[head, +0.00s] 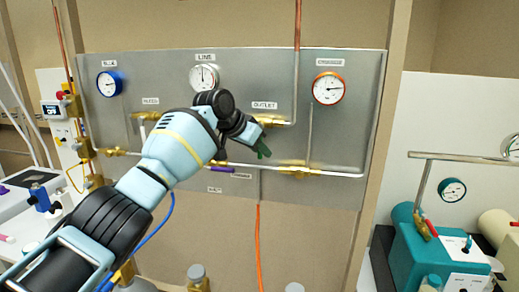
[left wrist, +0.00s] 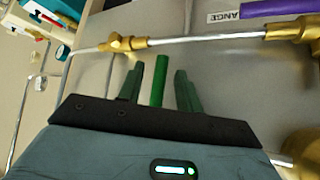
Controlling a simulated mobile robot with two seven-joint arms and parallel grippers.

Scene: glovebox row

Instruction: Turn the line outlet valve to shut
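The line outlet valve is the brass fitting (head: 272,120) under the OUTLET label in the head view, on the grey panel. In the left wrist view a bright green handle (left wrist: 160,82) stands between the two dark green fingers of my left gripper (head: 261,147). A gap shows on both sides of the handle, so the fingers are open around it and not clamped. In the head view my gripper is just below the outlet valve and covers part of the area, so the handle's exact angle is hard to tell. My right gripper is not in view.
A purple handle (head: 222,169) and a brass fitting (head: 298,169) sit on the lower pipe, close to my gripper. Gauges line the panel (head: 345,110) top, including the line gauge (head: 204,77). An orange hose (head: 258,240) hangs below. A teal pump (head: 430,250) stands at right.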

